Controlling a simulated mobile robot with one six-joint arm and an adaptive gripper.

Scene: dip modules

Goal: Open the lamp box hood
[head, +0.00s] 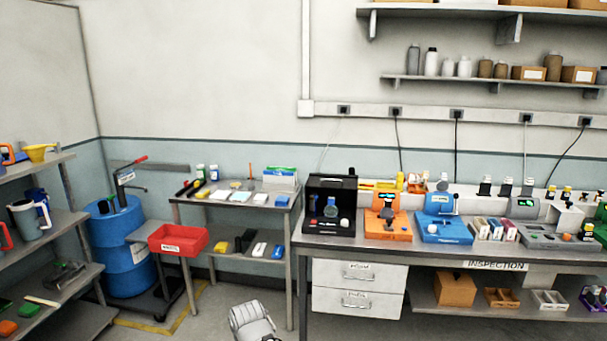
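A black box (316,222), which looks like the lamp box, stands at the left end of the inspection bench. A dark panel (331,181) forms its upper part and looks like the hood; I cannot tell clearly how far it is raised. A bluish, round-bodied flask (331,209) shows in the dark space at its front. A red spot and a pale round knob are on its low front edge. Part of my arm shows at the bottom middle, in front of and below the bench. My gripper's fingers are not visible.
An orange device (388,226) and a blue device (443,230) stand right of the black box on the bench (420,250). A side table (235,205) with a red bin (178,239) and a blue drum (122,255) are at left. Floor shows around my arm.

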